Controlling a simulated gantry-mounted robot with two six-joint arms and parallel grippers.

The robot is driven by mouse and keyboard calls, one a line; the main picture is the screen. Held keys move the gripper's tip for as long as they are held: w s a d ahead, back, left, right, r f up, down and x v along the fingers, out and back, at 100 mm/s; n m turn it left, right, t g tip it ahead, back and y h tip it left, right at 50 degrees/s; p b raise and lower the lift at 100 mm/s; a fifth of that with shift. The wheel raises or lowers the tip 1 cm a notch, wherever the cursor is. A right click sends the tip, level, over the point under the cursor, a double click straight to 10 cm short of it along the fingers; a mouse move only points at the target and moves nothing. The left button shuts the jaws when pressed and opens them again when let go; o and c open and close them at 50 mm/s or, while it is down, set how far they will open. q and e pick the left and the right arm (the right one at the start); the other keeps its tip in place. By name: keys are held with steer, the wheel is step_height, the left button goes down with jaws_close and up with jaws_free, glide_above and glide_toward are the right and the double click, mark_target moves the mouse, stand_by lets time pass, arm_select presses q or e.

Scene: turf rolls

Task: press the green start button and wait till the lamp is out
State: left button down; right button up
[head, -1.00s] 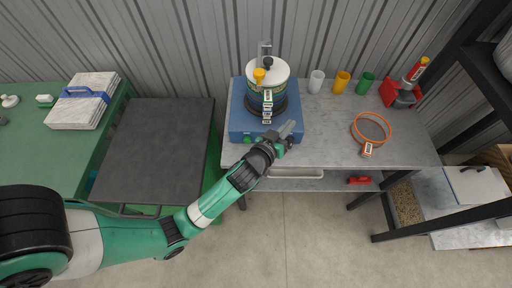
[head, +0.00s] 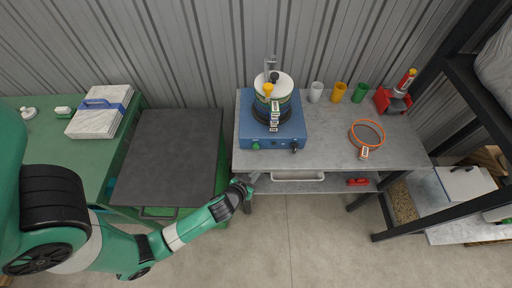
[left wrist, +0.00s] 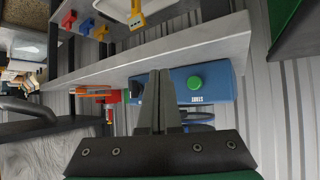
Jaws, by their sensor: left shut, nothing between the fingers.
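A blue machine (head: 272,136) stands on the left part of the grey bench, carrying a round stack with a white top (head: 271,87). The green button (head: 256,146) is on the left of its front face; it also shows in the left wrist view (left wrist: 194,82), with a small label beside it. A dark knob (head: 294,150) is on the right of that face. My left gripper (head: 248,188) is shut and empty, in front of and below the bench's front left edge, apart from the button. My right gripper is not in view.
The grey bench (head: 345,150) holds an orange-rimmed sieve (head: 368,134), several cups and a red holder (head: 394,100). A dark flat-topped table (head: 168,160) stands left of it. A black shelf frame stands at the right. The floor in front is clear.

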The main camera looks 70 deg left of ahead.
mark_target(256, 146)
arm_select(q)
steer(key=w+a, duration=0.1)
steer(key=a, duration=0.3)
steer(key=w+a+p, duration=0.1)
steer(key=a, duration=0.1)
steer(key=shift+w+a, duration=0.3)
steer(key=shift+a, duration=0.1)
steer(key=shift+w+a, duration=0.25)
steer(key=shift+a, duration=0.45)
stand_by(1.1)
steer(key=shift+w+a, duration=0.15)
steer(key=shift+a, duration=0.2)
steer(key=shift+w+a, duration=0.2)
steer(key=shift+a, duration=0.3)
stand_by(0.7)
stand_by(0.3)
steer(key=shift+s+d+r, duration=0.1)
steer(key=shift+s+d, duration=0.15)
steer(key=shift+d, duration=0.55)
